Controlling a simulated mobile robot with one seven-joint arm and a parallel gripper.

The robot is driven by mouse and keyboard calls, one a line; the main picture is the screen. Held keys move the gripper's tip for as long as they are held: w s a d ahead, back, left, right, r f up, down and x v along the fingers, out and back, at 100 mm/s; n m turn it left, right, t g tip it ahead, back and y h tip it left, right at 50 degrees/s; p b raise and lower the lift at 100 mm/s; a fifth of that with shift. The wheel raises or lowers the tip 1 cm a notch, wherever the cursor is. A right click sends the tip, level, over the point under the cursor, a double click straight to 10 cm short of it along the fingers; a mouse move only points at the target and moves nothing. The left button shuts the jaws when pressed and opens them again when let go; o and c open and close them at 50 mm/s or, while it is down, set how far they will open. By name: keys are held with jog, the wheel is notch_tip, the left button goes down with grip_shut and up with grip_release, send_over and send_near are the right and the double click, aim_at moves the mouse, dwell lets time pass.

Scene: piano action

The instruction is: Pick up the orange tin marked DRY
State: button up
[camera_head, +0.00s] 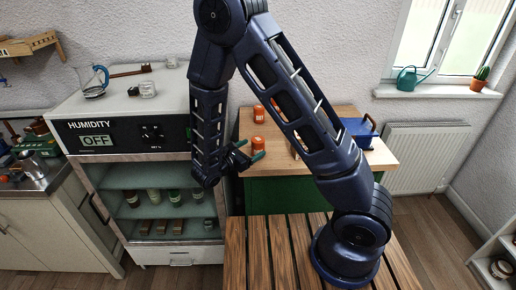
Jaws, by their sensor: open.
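Several small orange tins with pale labels stand on the wooden top of the green bench. One orange tin (258,143) is near the bench's front edge. Another orange tin (259,114) stands further back, with a third orange patch beside it partly behind my arm. The labels are too small to read, so I cannot tell which is marked DRY. My gripper (249,150) is open, its green-tipped fingers pointing right, close to the front tin. I cannot tell whether it touches that tin. Nothing shows held in it.
The wooden bench (350,114) also carries a blue box (357,132) at right, and my arm hides its middle. A humidity cabinet (150,170) stands close on the left, with jars and blocks on its shelves. A slatted wooden surface (262,255) lies in front.

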aim_at(254, 146)
jog(key=a+f+n+t, duration=0.1)
jog(key=s+a+f+n+t+y, duration=0.1)
jog(key=a, duration=0.1)
jog(key=shift+a+f+n, duration=0.1)
jog(key=shift+f+n, duration=0.2)
jog(key=shift+x, duration=5.35)
jog(key=shift+w+a+f, duration=0.1)
jog(key=shift+a, duration=0.05)
jog(key=c, duration=1.1)
jog(key=shift+c, duration=0.2)
